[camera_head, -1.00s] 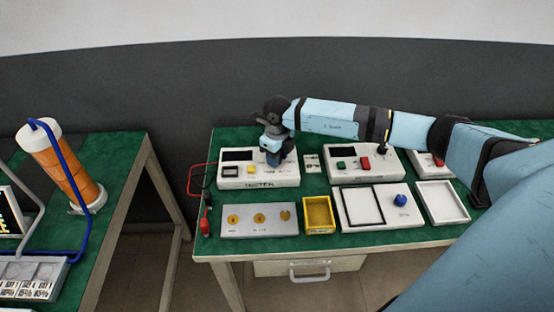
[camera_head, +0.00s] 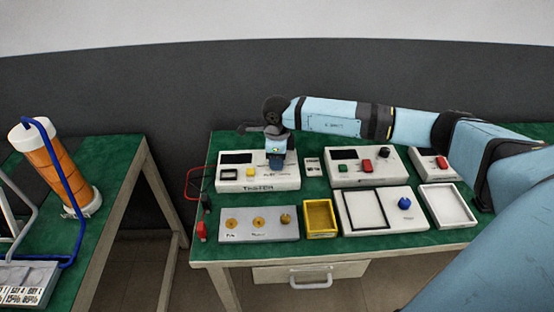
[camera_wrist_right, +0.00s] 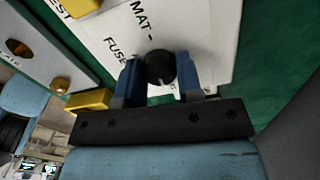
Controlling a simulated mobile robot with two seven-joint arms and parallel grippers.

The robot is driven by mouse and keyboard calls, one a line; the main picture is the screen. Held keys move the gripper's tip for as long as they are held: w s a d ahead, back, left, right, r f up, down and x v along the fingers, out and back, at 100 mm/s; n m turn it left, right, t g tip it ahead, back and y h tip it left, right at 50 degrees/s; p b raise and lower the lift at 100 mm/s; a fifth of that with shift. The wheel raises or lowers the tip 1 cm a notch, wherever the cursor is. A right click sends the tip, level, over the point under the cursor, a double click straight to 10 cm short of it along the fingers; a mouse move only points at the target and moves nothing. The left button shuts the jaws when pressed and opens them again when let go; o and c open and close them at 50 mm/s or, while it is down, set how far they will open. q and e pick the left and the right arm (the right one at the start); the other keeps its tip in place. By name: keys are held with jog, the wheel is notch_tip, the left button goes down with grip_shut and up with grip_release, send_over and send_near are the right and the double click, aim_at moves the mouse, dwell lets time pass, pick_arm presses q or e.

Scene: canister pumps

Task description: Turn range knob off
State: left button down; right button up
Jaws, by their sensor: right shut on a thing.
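The white tester box (camera_head: 258,184) stands at the back left of the right-hand green table, with a dark display and a yellow button. Its black range knob (camera_wrist_right: 160,68) shows in the right wrist view, with a pale pointer mark toward the lower part of the picture. My right gripper (camera_wrist_right: 160,74) is shut on the knob, one blue finger on each side. In the head view my right gripper (camera_head: 276,162) hides the knob at the right end of the tester. My left gripper is not in view.
A grey panel with brass sockets (camera_head: 259,224) and a yellow tray (camera_head: 320,217) lie in front of the tester. Another white box (camera_head: 366,167) with coloured buttons stands to its right. Red and black leads (camera_head: 193,186) hang at the tester's left.

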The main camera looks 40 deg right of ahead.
dwell(0.3)
jog(key=o, duration=0.9)
notch_tip(320, 180, up, 14)
jog(key=shift+w+d+f, duration=0.1)
dwell(0.3)
